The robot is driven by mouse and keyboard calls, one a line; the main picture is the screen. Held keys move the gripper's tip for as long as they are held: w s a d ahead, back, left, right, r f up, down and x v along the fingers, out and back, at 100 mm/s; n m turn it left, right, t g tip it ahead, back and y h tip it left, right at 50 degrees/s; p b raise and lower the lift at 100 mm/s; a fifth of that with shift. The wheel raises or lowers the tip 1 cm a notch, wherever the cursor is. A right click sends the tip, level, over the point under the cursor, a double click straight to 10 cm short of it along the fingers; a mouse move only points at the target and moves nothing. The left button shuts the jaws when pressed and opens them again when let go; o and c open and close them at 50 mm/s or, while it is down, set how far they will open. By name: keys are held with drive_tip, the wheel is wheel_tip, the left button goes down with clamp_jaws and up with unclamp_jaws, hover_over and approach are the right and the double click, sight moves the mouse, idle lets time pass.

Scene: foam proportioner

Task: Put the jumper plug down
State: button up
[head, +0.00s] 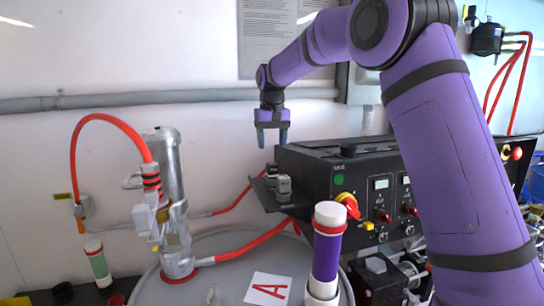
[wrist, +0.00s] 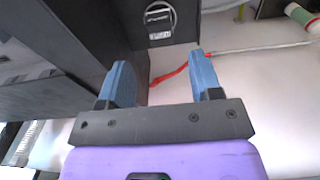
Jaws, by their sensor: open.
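My gripper (head: 272,137) is open with its blue fingers pointing down, up near the back wall, above and left of the black control box. In the wrist view the two blue fingertips (wrist: 157,65) stand apart with nothing between them. A small grey, block-like piece (head: 284,186), which looks like the jumper plug, sits on the dark side shelf (head: 262,194) at the left of the box, below my gripper and apart from it. In the wrist view a grey piece with a ring and label (wrist: 159,20) shows beyond the fingertips; I cannot tell if it is the same piece.
The black control box (head: 345,195) with a red-yellow knob stands right of the shelf. A metal cylinder (head: 163,175) with a red hose stands on the left. A purple-banded bottle (head: 328,245) stands in front.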

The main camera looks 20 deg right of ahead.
sight(272, 164)
wheel_tip(272, 164, up, 6)
drive_tip(key=s+d+r+t, duration=0.1)
drive_tip(key=s+d+r, duration=0.15)
drive_tip(key=s, duration=0.85)
drive_tip(key=s+d+r+t, duration=0.2)
drive_tip(key=s+r, duration=0.1)
drive_tip(key=s, duration=0.9)
drive_tip(key=s+d+f+t, duration=0.1)
drive_tip(key=s+f, duration=0.4)
drive_tip(key=s, duration=0.5)
drive_tip(key=s+d+f+t, duration=0.1)
drive_tip(key=s+f, duration=0.4)
drive_tip(key=s, duration=0.6)
drive_tip(key=shift+d+f, duration=0.2)
drive_tip(key=shift+f, duration=0.1)
